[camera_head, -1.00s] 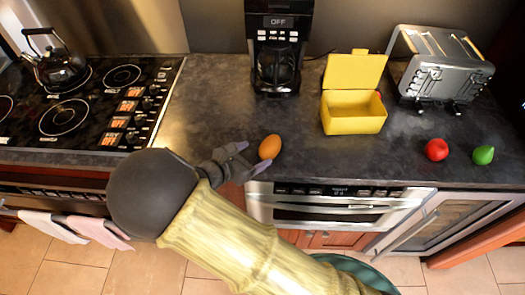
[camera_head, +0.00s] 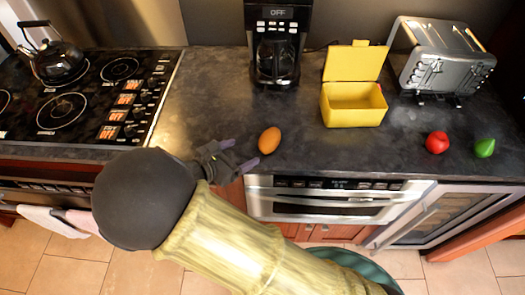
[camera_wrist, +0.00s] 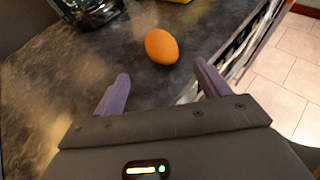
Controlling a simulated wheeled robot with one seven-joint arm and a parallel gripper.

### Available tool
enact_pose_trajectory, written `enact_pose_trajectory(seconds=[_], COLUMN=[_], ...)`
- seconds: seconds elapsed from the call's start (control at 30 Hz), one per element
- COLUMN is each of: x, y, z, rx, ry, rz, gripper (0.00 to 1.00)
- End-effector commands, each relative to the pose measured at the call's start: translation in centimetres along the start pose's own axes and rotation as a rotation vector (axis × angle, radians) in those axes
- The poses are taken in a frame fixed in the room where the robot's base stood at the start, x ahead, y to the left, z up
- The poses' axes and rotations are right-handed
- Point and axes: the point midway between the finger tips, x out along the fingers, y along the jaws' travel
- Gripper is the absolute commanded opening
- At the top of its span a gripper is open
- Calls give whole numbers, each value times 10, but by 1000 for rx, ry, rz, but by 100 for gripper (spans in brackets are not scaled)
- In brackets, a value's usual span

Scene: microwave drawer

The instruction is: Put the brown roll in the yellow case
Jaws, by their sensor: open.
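The brown roll (camera_head: 269,140) is an orange-brown oval lying on the dark counter near its front edge. The wrist view shows the roll (camera_wrist: 161,46) beyond my fingertips and between their lines, with a gap. My gripper (camera_head: 239,155) is open and empty, just left of and in front of the roll; its two purple fingers (camera_wrist: 160,85) stand apart in the wrist view. The yellow case (camera_head: 353,112) stands with its lid raised at the back, right of the coffee maker. No content shows in its visible interior.
A black coffee maker (camera_head: 277,45) stands behind the roll, and a silver toaster (camera_head: 440,60) right of the case. A red apple (camera_head: 437,142) and a green pear-like fruit (camera_head: 484,148) lie at right. A stove with a kettle (camera_head: 57,62) is at left. The counter between roll and case is clear.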

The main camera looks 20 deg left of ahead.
Motion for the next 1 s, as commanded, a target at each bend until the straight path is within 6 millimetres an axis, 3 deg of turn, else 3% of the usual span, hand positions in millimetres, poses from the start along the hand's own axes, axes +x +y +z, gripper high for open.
enact_pose_trajectory(seconds=[0.23, 0.37, 0.7, 1.0], x=[2, 17, 84, 106], y=[-1, -15, -112, -191], z=[1, 6, 26, 42], rx=[5, 60, 518, 1060], ry=[5, 53, 350, 536], rz=[-6, -63, -444, -779], gripper=[75, 75, 75, 75])
